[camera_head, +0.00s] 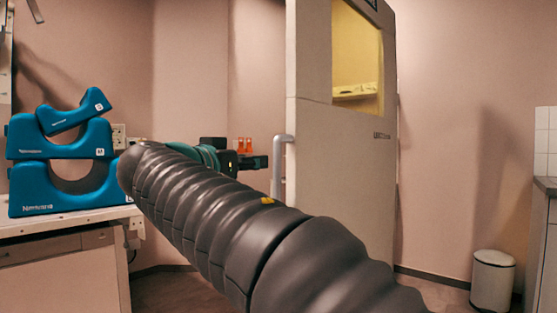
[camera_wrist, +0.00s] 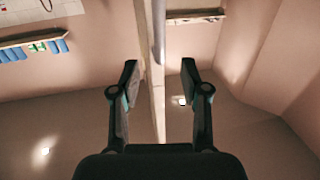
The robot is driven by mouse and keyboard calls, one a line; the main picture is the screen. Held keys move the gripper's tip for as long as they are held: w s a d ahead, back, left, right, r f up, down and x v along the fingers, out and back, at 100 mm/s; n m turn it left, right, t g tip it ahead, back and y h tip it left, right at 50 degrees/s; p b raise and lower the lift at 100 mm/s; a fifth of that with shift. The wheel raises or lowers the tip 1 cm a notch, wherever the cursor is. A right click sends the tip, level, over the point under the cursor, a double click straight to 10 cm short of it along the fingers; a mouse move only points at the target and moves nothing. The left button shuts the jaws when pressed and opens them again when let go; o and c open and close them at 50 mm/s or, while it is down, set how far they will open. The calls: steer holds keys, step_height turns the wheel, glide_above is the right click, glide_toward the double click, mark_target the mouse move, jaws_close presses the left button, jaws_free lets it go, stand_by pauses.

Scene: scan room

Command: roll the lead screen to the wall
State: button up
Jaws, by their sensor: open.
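The lead screen (camera_head: 340,150) stands upright in the head view, a tall pale panel with a yellowish window (camera_head: 357,60). A light vertical handle (camera_head: 281,168) is on its left edge. My gripper (camera_head: 262,162) is at the left of this handle, partly hidden by my arm. In the wrist view my gripper (camera_wrist: 159,74) is open and empty. The screen's narrow edge (camera_wrist: 154,100) and the greyish handle bar (camera_wrist: 159,35) run between the two fingers in the picture. I cannot tell whether a finger touches the handle. The screen's base is hidden.
Blue foam supports (camera_head: 62,150) are stacked on a white counter (camera_head: 60,222) at left. A white bin (camera_head: 492,280) stands on the floor at right, beside a cabinet (camera_head: 543,225). The pinkish wall (camera_head: 455,130) behind the screen is mostly bare.

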mark_target(276, 160)
steer(key=p+x, duration=0.2)
steer(key=x, duration=0.9)
steer(key=shift+w+d, duration=0.2)
steer(key=shift+w, duration=0.15)
jaws_close()
